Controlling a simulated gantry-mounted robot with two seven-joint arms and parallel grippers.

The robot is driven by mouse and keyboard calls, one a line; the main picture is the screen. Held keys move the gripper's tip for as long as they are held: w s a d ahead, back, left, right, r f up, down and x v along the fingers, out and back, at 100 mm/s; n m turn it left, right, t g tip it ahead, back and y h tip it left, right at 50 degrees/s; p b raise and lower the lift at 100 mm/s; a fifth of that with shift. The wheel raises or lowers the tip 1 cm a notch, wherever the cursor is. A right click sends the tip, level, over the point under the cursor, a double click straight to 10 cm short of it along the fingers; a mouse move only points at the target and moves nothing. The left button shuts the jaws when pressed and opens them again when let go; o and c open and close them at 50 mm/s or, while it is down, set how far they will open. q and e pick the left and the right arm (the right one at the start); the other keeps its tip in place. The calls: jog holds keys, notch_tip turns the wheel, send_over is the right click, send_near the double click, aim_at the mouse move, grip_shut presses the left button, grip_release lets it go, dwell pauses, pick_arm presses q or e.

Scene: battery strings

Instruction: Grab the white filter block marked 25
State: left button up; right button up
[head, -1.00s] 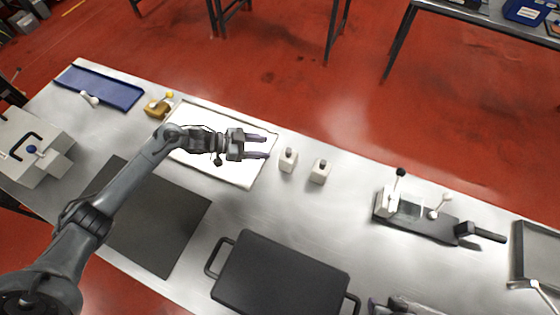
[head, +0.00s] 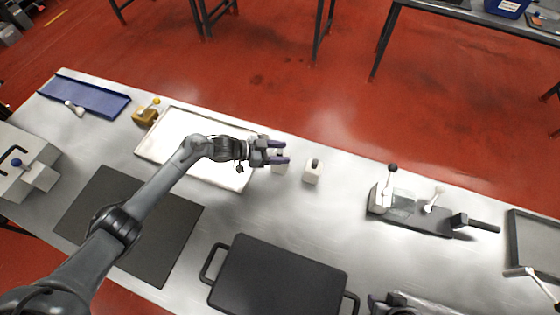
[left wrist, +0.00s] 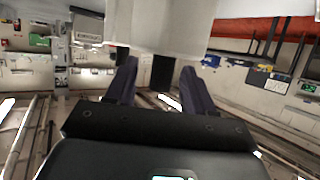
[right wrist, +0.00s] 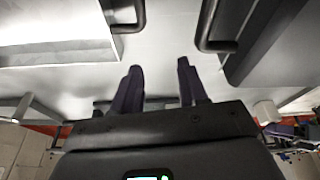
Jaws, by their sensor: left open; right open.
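Two small white blocks with dark knobs stand upright on the metal table in the head view. My left gripper (head: 284,151) is open at the nearer-left block (head: 281,167) and partly covers it. In the left wrist view a large white block (left wrist: 170,28) fills the top middle. Its dark knob (left wrist: 163,72) shows between the spread fingertips (left wrist: 158,75), without visible contact. The second white block (head: 313,173) stands just to the right, apart from the gripper. No number can be read on either block. My right gripper (right wrist: 158,75) is open and empty over the table.
A white tray (head: 165,159) lies left of the blocks, partly under my left arm. A black tray with handles (head: 280,278) lies at the front. A lever fixture (head: 415,213) stands to the right. The metal table between the blocks and fixture is clear.

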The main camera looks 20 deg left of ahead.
pick_arm(q)
jog(key=shift+f, duration=0.1)
grip_shut()
jog(key=shift+w, duration=0.1)
dwell(0.5)
